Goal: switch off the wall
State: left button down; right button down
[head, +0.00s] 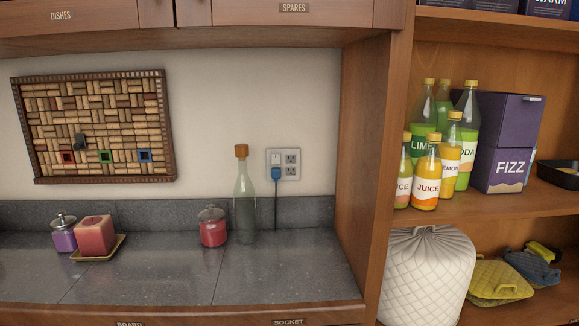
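A white wall plate (283,179) is on the wall above the counter, just right of the glass bottle. It has a small rocker switch (275,158) at its upper left and outlets on its right side. Which way the switch is set is too small to tell. A blue plug (277,174) sits at the plate's lower left, under the switch. Its dark cord hangs down to the counter. Neither of my grippers is in view.
A clear corked bottle (244,207) and a red jar (212,231) stand left of the cord. A red candle (94,233) and a purple jar (65,236) are farther left. A wooden side panel (366,145) bounds the right. The counter front (150,285) is clear.

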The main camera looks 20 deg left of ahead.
aim_at(276, 158)
jog(key=i+l, duration=0.1)
jog(key=l, duration=0.25)
jog(key=i+l, duration=0.15)
jog(key=l, duration=0.15)
jog(key=i+l+u, duration=0.1)
jog(key=l, duration=0.25)
jog(key=i+l, duration=0.15)
jog(key=l, duration=0.2)
jog(key=i+l+u, duration=0.1)
jog(key=l, duration=0.25)
